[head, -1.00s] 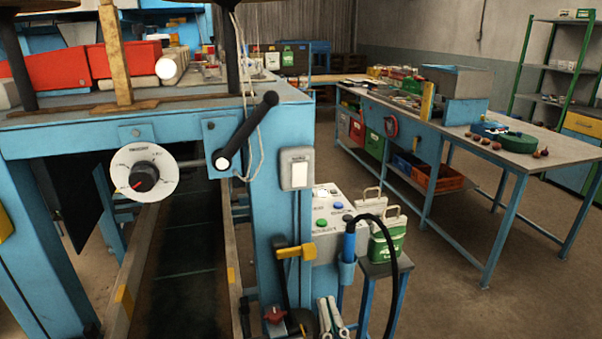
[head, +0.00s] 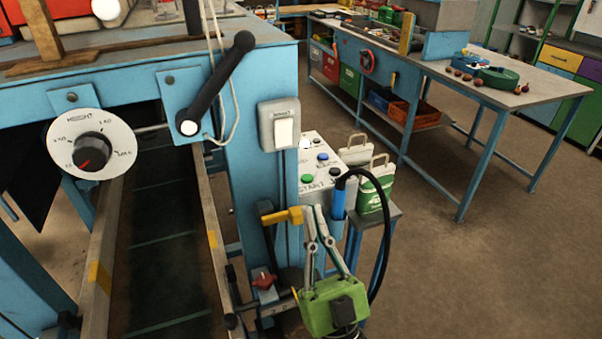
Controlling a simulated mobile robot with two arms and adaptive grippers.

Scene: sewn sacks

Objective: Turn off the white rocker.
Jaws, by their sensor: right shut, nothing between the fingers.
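The white rocker (head: 284,133) sits in a grey housing on the front of the blue machine post, in the upper middle of the head view. A small label shows above it. I cannot tell for sure which way it is tipped. My right gripper (head: 315,214) is below and slightly right of the rocker, fingers pointing up, shut and empty. It is apart from the rocker. Nothing hides the rocker. My left gripper is not in view.
A black lever (head: 215,83) and a round height dial (head: 92,145) are left of the rocker. A button box (head: 318,165), a blue-handled tool with a black hose (head: 338,199) and a yellow handle (head: 282,216) are close by. A workbench (head: 470,90) stands behind.

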